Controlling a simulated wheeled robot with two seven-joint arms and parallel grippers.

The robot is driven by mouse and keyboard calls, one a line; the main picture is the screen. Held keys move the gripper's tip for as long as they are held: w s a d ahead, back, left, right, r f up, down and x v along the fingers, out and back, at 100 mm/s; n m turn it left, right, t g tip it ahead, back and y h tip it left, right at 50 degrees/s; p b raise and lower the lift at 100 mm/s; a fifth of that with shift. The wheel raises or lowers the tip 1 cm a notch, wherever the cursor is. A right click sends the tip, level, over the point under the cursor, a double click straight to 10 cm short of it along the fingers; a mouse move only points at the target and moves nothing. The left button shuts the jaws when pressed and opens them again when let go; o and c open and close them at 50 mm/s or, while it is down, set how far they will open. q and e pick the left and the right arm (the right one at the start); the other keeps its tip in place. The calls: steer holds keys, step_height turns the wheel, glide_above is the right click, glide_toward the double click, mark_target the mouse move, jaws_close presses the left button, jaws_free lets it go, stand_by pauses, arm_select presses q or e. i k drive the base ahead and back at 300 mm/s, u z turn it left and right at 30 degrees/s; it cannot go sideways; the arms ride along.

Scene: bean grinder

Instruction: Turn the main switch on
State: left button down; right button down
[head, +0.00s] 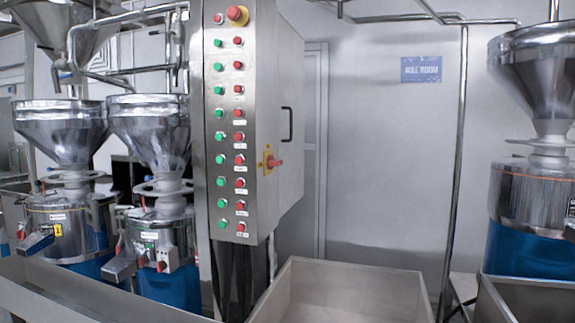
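A tall steel control cabinet (277,125) stands left of centre in the head view. Its narrow front face carries a column of green buttons and a column of red buttons. A red rotary switch (272,162) on a yellow plate sits on the cabinet's wider side face, low and near the front edge. Its red handle appears to lie roughly level. A large red knob (237,15) sits at the top of the button panel, with a smaller red button beside it. Neither of my grippers shows in this view.
Steel grinders with funnel hoppers (150,135) stand on the left, and another grinder (545,190) stands at the right. An open steel bin (345,290) is in front, below the cabinet. A black handle (287,124) sits on the cabinet side. A vertical pipe (457,170) stands right of centre.

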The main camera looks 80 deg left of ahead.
mark_target(272, 163)
steer(key=u, duration=2.6)
steer(key=k, duration=0.65)
steer(key=z, duration=0.7)
steer(key=i, duration=1.45)
steer(key=u, duration=0.55)
